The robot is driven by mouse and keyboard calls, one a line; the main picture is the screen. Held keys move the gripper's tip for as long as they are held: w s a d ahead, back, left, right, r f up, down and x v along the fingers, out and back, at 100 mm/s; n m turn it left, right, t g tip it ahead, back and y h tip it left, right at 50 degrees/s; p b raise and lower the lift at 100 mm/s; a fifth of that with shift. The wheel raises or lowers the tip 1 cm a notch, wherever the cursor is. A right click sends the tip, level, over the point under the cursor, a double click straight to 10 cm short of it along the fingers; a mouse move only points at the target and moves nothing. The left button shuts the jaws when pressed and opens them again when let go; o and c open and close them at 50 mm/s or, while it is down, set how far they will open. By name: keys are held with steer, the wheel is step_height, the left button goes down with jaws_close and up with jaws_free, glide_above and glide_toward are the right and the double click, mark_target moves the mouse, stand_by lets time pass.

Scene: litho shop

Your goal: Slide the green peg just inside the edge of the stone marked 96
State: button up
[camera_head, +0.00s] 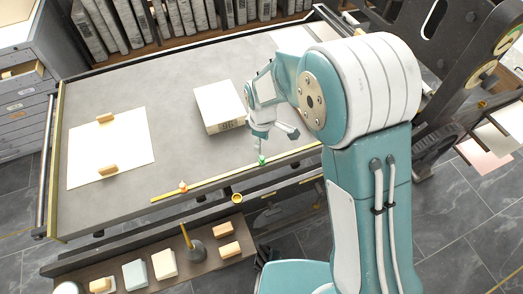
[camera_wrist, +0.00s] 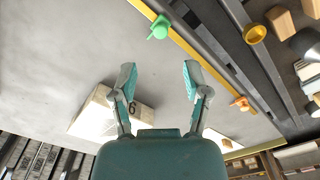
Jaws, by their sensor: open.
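The green peg (camera_head: 262,160) stands near the front edge of the grey table, by the yellow strip. It also shows at the top of the wrist view (camera_wrist: 158,28), ahead of my fingertips and apart from them. The stone marked 96 (camera_head: 219,98) is a pale block lying on the table, left of my gripper. In the wrist view the stone (camera_wrist: 90,112) is partly hidden behind my left finger, and only a 6 is readable. My gripper (camera_wrist: 158,75) is open and empty. In the head view my gripper (camera_head: 273,136) hangs close behind the green peg.
An orange peg (camera_head: 183,186) stands left along the yellow strip (camera_head: 215,177). A yellow ring (camera_head: 237,198) sits just off the front edge. A white sheet (camera_head: 135,145) with two wooden blocks lies at left. A lower shelf (camera_head: 205,270) holds blocks. The table between sheet and stone is clear.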

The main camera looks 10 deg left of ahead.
steer(key=shift+r, duration=2.2)
steer(key=s+d+r+m+t, duration=0.1)
steer(key=s+d+r+m, duration=0.1)
steer(key=d+r+m, duration=0.4)
steer(key=s+d+r+m+t, duration=0.1)
steer(key=s+d+r, duration=0.2)
steer(key=d+r, duration=0.6)
steer(key=s+d+r+m+t, duration=0.3)
steer(key=s+d+r+m, duration=0.2)
steer(key=s, duration=0.8)
steer(key=d+m, duration=0.3)
steer(key=d, duration=0.2)
steer(key=shift+s+d+r+m+t, duration=0.15)
steer(key=shift+d+m+t, duration=0.15)
steer(key=shift+d+m, duration=0.1)
